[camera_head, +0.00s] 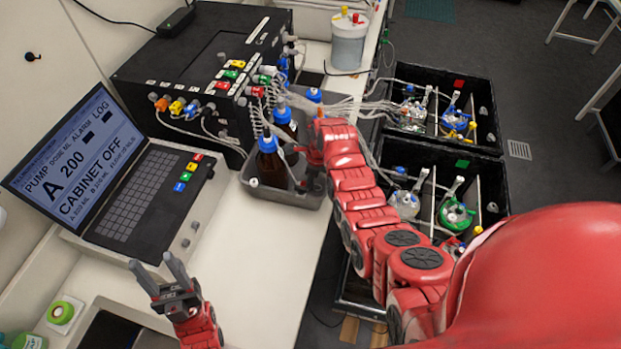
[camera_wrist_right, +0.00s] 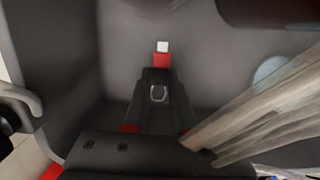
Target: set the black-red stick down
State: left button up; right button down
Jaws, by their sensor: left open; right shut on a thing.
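My right gripper (camera_head: 307,182) reaches down into the grey tray (camera_head: 285,193), beside the brown bottles. In the right wrist view the gripper (camera_wrist_right: 160,85) is shut on the black-red stick (camera_wrist_right: 161,60), whose red part and pale end stick out past the fingers. The stick is over the tray's grey surface; I cannot tell whether it touches it. The stick cannot be made out in the head view. My left gripper (camera_head: 154,263) is open and empty, above the front of the white bench.
Brown bottles with blue caps (camera_head: 270,160) stand in the tray, with pale tubes (camera_head: 345,107) running near my right arm. A laptop (camera_head: 120,170) and black pump box (camera_head: 205,70) stand left and behind. Black shaker boxes (camera_head: 478,165) lie right.

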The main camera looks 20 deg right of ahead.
jog(key=shift+f, duration=0.2)
jog(key=c, duration=0.7)
grip_release()
jog(key=shift+r, duration=0.1)
jog(key=shift+c, duration=0.2)
